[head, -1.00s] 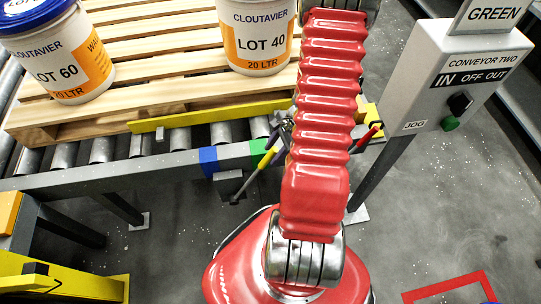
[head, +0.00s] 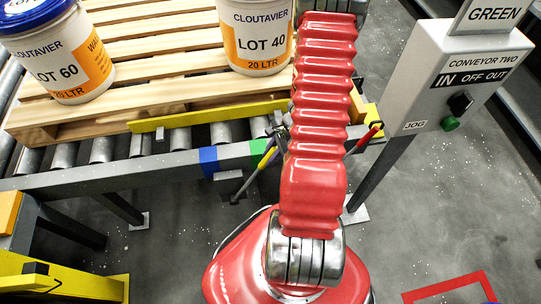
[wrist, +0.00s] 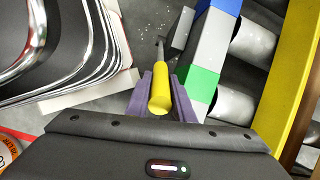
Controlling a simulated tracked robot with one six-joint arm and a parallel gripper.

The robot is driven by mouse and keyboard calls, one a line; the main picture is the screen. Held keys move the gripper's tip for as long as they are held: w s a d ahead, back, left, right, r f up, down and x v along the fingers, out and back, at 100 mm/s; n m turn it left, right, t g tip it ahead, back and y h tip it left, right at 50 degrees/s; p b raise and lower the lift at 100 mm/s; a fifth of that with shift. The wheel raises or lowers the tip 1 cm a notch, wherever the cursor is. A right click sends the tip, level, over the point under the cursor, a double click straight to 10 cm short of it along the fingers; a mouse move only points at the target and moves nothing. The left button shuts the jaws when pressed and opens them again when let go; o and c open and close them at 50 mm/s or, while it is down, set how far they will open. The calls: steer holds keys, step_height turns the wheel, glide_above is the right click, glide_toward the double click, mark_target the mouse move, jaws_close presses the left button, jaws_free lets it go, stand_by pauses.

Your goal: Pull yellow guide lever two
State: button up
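The yellow-handled lever (head: 267,158) slants up from the front of the roller conveyor frame, beside the green band. In the wrist view its yellow handle (wrist: 160,95) points toward the camera. My gripper (wrist: 161,88) has its two purple fingers on either side of this handle, and they look apart, though any gap to the handle is very narrow. In the head view the gripper is mostly hidden behind my red arm. A red-handled lever (head: 371,131) shows to the right of my arm.
A pallet (head: 150,57) with pails LOT 60 (head: 68,72) and LOT 40 (head: 262,45) lies on the rollers. A yellow guide bar (head: 200,116) runs along the pallet's front. The CONVEYOR TWO box (head: 435,95) stands at right. The floor in front is open.

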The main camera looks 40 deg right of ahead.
steer(key=shift+s, duration=0.1)
jaws_close()
steer(key=shift+a, duration=0.1)
steer(key=shift+a, duration=0.15)
